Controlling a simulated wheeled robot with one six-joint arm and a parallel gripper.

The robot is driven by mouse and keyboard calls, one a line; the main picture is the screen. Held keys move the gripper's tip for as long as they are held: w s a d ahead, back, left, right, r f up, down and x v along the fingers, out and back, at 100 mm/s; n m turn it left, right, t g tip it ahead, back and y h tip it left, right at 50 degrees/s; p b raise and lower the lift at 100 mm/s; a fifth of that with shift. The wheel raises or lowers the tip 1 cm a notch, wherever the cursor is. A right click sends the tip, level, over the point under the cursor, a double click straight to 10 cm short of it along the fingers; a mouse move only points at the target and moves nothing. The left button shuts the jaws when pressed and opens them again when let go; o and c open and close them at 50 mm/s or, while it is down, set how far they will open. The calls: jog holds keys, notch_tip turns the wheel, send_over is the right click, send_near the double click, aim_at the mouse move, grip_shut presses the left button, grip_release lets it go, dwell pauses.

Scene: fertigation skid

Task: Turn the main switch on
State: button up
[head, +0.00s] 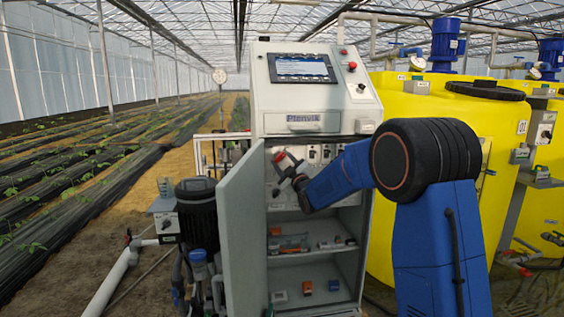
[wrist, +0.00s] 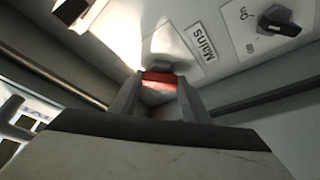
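The grey control cabinet (head: 311,92) stands in the middle of the head view, its lower door open. My gripper (head: 284,166) reaches into the upper part of the open compartment. In the wrist view, a red part (wrist: 159,80), likely the main switch handle, sits between the two fingers of my gripper (wrist: 160,98). The "Mains" label (wrist: 199,43) is on the panel just right of it. The fingers stand apart with the red part nearly filling the gap; I cannot tell whether they press on it. The handle's turn position is not clear.
The open cabinet door (head: 241,235) stands close left of my gripper. A black rotary knob (wrist: 280,20) marked "on" is to the right of the label. Shelves with small parts (head: 300,246) lie below. Yellow tanks (head: 440,110) stand to the right.

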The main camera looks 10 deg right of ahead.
jog(key=o, duration=0.4)
jog(key=v, duration=1.7)
jog(key=shift+s, duration=0.2)
jog(key=shift+f, duration=0.1)
jog(key=s+d+f+m+g+h, duration=0.2)
jog(key=s+f+m+g, duration=0.2)
jog(key=s, duration=1.2)
jog(key=s+d+f+m+g+h, duration=0.2)
jog(key=s+f+m+g, duration=0.2)
jog(key=s, duration=1.2)
jog(key=s+d+f+m+g+h, duration=0.1)
jog(key=s+d+f+m+g, duration=0.2)
jog(key=s, duration=1.4)
notch_tip(320, 180, down, 3)
jog(key=m+g, duration=0.1)
jog(key=g, duration=0.3)
jog(key=shift+g+h, duration=0.3)
jog(key=shift+h, duration=0.1)
